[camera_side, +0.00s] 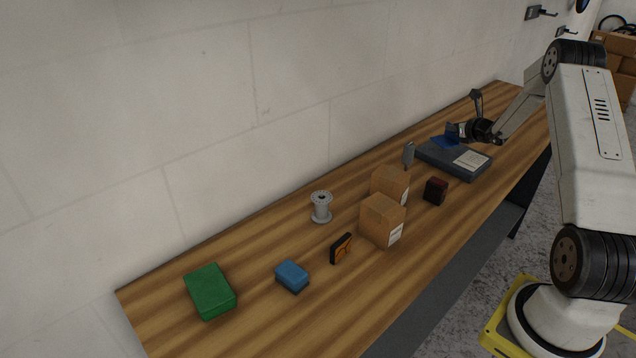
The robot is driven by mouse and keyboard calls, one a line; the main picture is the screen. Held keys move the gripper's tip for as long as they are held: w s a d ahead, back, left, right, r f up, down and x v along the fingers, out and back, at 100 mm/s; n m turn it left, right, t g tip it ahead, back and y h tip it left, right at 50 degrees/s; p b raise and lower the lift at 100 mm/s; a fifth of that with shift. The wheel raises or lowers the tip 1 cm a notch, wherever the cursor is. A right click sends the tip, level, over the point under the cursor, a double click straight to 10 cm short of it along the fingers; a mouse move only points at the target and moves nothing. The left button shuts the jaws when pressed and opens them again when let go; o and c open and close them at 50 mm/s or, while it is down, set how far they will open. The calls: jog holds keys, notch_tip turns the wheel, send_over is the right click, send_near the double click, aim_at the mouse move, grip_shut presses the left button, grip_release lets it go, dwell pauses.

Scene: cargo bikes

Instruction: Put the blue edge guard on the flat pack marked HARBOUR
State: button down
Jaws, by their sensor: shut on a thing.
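A dark grey flat pack (432,158) lies on the far part of the wooden bench, with a white label on its top. The label's writing is too small to read. The blue edge guard (442,142) is at the back left part of the flat pack. My gripper (453,133) is shut on the guard, low over the pack. I cannot tell whether the guard rests on the pack or is held just above it. The gripper's fingers partly hide the guard.
Left of the pack stand a small grey upright piece (408,154), a black and red block (435,190) and two cardboard boxes (382,220). Nearer are a grey spool (321,207), an orange-black item (341,248), a blue box (292,276) and a green box (209,291). A wall runs behind.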

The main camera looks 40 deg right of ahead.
aim_at(450, 137)
jog(key=shift+w+d+f, duration=0.2)
jog(key=shift+w+f, duration=0.05)
jog(key=shift+f, duration=1.6)
jog(key=shift+f, duration=0.1)
jog(key=c, duration=0.8)
grip_release()
jog(key=shift+s, duration=0.1)
jog(key=shift+v, duration=3.75)
